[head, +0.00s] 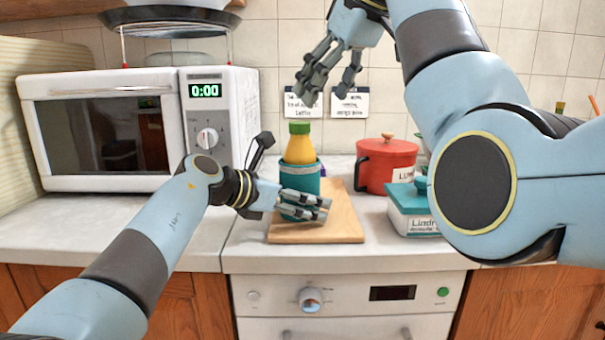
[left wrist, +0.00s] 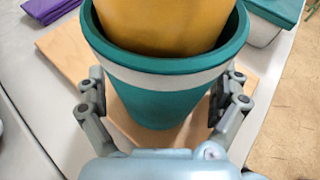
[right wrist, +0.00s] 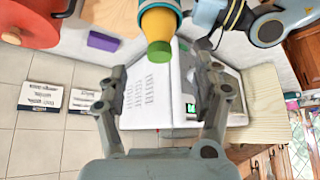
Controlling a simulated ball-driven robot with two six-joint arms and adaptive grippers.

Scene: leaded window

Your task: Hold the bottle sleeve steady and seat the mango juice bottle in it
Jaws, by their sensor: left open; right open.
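The mango juice bottle (head: 299,149), yellow with a green cap, stands roughly upright in the teal bottle sleeve (head: 300,172) on a wooden board. Its lower part is hidden inside the sleeve. My left gripper (head: 297,192) is open, with its fingers on either side of the sleeve. In the left wrist view the sleeve (left wrist: 165,100) lies between the fingers, with the bottle (left wrist: 165,25) inside its rim; contact is unclear. My right gripper (head: 324,93) is open and empty, above and apart from the bottle. The cap (right wrist: 160,51) shows beyond its fingers in the right wrist view.
The sleeve stands on the cutting board (head: 345,225). A white microwave (head: 125,130) is on the left. A red pot (head: 385,165) and a teal-lidded box (head: 408,205) are on the right. A purple item (right wrist: 103,41) lies near the sleeve.

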